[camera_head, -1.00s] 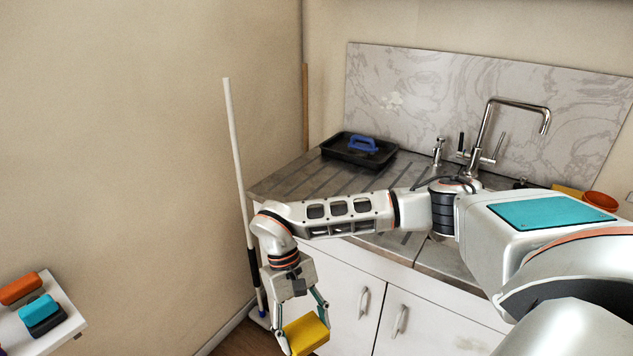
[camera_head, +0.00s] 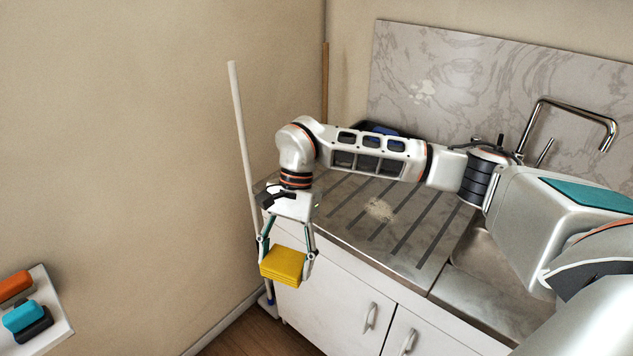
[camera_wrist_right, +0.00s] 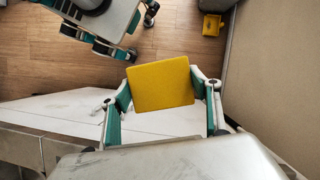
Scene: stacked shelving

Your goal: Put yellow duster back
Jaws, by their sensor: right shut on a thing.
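The yellow duster (camera_head: 284,264) is a folded yellow block held between the fingers of my right gripper (camera_head: 286,258). It hangs in front of the white cabinet, below the counter's left corner. In the right wrist view the duster (camera_wrist_right: 160,84) lies between the two green-padded fingers of my right gripper (camera_wrist_right: 162,92), which press on its left and right sides. My left gripper cannot be made out in the head view.
A white shelf (camera_head: 58,328) at the lower left carries orange (camera_head: 15,285), blue (camera_head: 22,316) and dark blocks. A white pole (camera_head: 242,140) leans by the wall. The steel draining board (camera_head: 350,215) and tap (camera_head: 575,108) are at the right. A yellow item (camera_wrist_right: 212,25) is on the floor.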

